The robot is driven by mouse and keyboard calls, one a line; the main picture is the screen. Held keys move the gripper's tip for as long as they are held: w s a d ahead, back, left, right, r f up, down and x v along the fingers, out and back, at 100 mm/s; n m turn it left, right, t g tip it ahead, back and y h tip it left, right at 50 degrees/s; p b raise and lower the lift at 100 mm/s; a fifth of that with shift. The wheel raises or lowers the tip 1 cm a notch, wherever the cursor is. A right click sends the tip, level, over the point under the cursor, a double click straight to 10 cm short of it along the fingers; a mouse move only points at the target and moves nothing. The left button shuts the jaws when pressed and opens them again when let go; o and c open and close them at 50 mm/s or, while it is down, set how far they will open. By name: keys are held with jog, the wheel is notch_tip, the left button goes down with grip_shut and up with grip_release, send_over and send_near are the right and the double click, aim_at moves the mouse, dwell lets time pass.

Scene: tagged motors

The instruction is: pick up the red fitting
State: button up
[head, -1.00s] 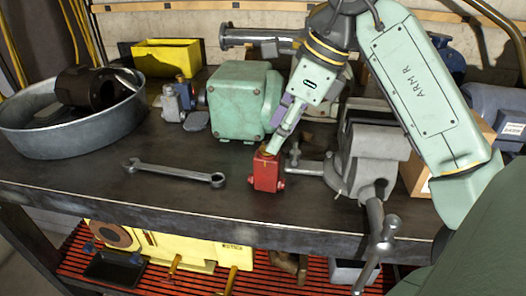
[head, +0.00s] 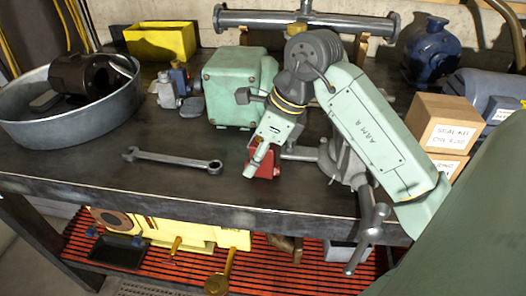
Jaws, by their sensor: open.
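The red fitting (head: 268,170) stands on the dark bench top near its front edge, right of the wrench. It is partly hidden behind the fingers of my gripper (head: 256,163). My gripper comes down from the upper right and points down and left, with its pale green fingers in front of the fitting in the head view. It is open. I cannot tell whether the fingers touch the fitting or whether it lies between them.
A wrench (head: 172,160) lies to the left. A green motor (head: 232,88) stands behind, and a grey vise (head: 345,160) close on the right, partly behind my arm. A metal basin (head: 128,122) is at far left; boxes (head: 448,122) are at right.

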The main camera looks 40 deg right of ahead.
jog(key=shift+c, duration=0.4)
grip_shut()
